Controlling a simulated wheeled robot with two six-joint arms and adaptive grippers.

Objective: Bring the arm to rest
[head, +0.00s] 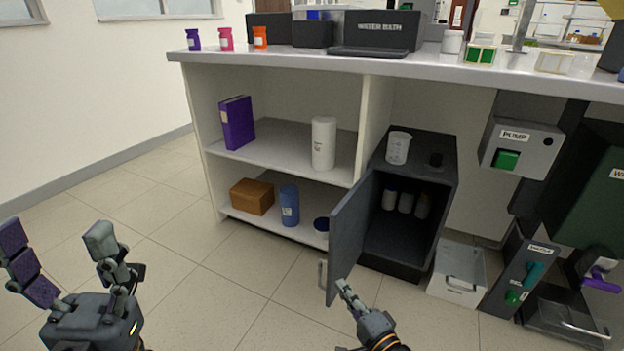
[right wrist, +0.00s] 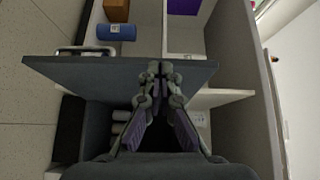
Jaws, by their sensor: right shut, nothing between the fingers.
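My right gripper (head: 342,285) is low in the head view, in front of the open grey door (head: 351,235) of the small dark cabinet (head: 450,185). Its fingers are closed together and empty. In the right wrist view the fingertips (right wrist: 160,70) meet over the door (right wrist: 95,75); whether they touch it I cannot tell. My left gripper (head: 58,235) is at the lower left over the floor, with its fingers wide apart and nothing between them.
A glass beaker (head: 398,147) stands on the cabinet, and several bottles (head: 405,202) stand inside. A white bin (head: 458,270) and a valve box (head: 525,272) stand to the right. Shelves (head: 285,150) are behind the door. The floor (head: 200,280) between my grippers is clear.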

